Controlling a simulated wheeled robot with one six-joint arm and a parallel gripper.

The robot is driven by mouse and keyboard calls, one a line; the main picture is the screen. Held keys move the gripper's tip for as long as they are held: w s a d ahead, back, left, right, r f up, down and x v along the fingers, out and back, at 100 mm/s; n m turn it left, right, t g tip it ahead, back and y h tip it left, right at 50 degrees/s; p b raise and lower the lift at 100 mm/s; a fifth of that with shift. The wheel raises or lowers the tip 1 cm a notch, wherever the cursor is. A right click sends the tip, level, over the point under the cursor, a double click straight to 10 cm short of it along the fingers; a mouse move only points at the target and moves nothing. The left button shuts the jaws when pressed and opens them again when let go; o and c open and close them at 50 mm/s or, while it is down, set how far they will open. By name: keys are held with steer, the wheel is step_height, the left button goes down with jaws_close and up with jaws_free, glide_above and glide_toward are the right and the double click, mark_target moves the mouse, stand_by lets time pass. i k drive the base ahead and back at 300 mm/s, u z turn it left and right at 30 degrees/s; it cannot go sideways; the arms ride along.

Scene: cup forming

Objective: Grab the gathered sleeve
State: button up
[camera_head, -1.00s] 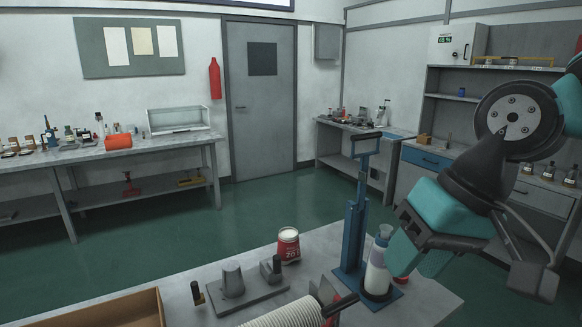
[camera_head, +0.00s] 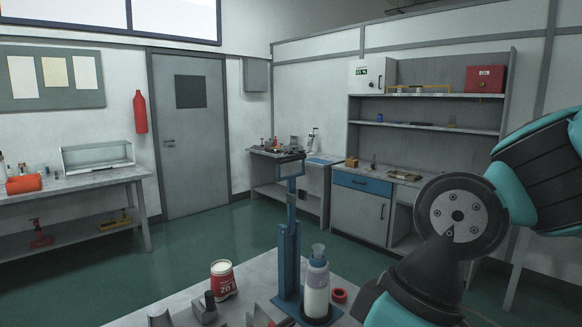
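No gathered sleeve can be made out in the head view now. A blue upright stand (camera_head: 289,250) is on the near table, with a clear-topped bottle (camera_head: 317,290) with white contents on its base. My arm comes in from the right and bends down past the bottom edge.
The near table (camera_head: 170,305) also carries a red and white can (camera_head: 222,280), a red ring (camera_head: 339,295) and grey metal fixtures (camera_head: 205,308) cut by the bottom edge. Green floor (camera_head: 210,252) lies open beyond. A shelf cabinet (camera_head: 430,150) and a door (camera_head: 190,140) stand at the back.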

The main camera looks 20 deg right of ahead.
mark_target(318, 282)
steer(key=u, duration=0.35)
steer(key=k, duration=0.45)
steer(key=u, duration=0.5)
steer(key=i, duration=0.65)
steer(key=z, duration=1.05)
steer(key=i, duration=0.45)
steer(key=z, duration=0.55)
